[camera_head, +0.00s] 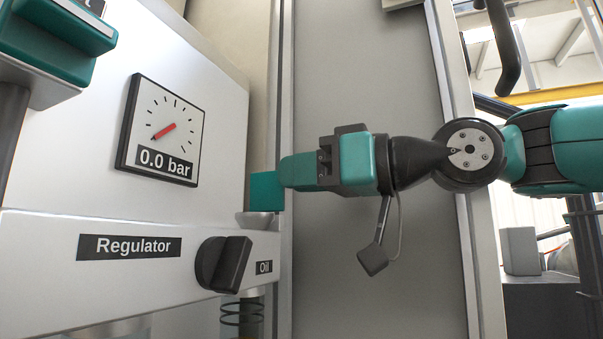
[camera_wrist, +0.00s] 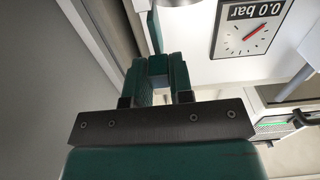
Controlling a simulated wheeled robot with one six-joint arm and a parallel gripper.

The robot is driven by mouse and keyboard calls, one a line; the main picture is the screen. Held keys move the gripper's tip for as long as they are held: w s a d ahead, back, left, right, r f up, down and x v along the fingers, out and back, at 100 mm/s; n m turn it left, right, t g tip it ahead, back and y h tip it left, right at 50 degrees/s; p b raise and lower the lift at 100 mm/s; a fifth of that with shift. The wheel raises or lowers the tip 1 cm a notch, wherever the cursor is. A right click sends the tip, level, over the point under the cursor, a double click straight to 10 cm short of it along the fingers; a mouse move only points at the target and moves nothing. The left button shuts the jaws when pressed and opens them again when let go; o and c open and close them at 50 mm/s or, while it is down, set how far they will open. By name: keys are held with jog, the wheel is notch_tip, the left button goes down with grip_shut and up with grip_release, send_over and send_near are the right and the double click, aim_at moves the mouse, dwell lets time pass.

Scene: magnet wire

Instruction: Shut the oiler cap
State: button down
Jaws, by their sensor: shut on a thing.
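The oiler cap (camera_head: 265,193) is a teal flap standing raised above a small metal cup (camera_head: 256,220) on the right end of the white panel, above the "Oil" label (camera_head: 264,267). My gripper (camera_head: 286,172) reaches in from the right, its jaws shut on the cap. In the wrist view, my gripper's two teal fingers (camera_wrist: 158,78) close around a teal piece, and the thin cap (camera_wrist: 154,35) extends beyond them. Part of the cup shows at the top edge of that view. The cap's hinge is not clearly visible.
A gauge (camera_head: 162,131) reading 0.0 bar is mounted on the panel. A black knob (camera_head: 222,264) sits left of the oiler beside the "Regulator" label (camera_head: 129,246). A grey cabinet wall (camera_head: 365,90) stands behind my arm. Below the label is a coiled spring (camera_head: 242,318).

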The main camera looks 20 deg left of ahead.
jog(key=s+f+n+b, duration=0.4)
jog(key=n+b, duration=0.9)
jog(key=n, duration=0.4)
jog(key=shift+s+a+f+b, duration=0.15)
jog(key=shift+b, duration=0.25)
jog(key=shift+n, duration=0.3)
jog(key=c, duration=1)
grip_release()
